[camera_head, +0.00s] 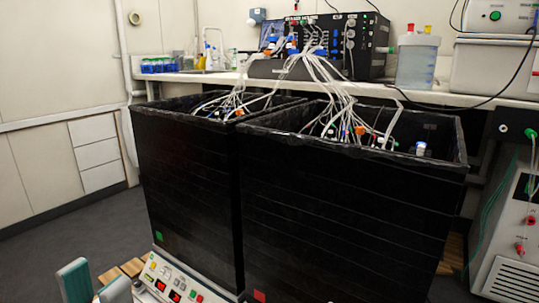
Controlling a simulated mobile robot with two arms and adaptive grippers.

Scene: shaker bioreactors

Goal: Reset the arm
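My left gripper (96,276) shows at the bottom left corner of the head view. Its two grey-green fingers point upward and stand apart, with nothing seen between them. Its base and the arm behind it are cut off by the frame's lower edge. It is in front of and left of the control panel (173,283) of the left shaker, at the picture's bottom. I cannot tell whether it touches the panel. My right gripper and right arm do not show.
Two tall black open-topped boxes (186,190) (345,220) fill the middle, with tubes and cables running to a black instrument (365,45) on the bench (415,95). A white machine (510,230) stands at the right. Open floor (70,225) lies at the left.

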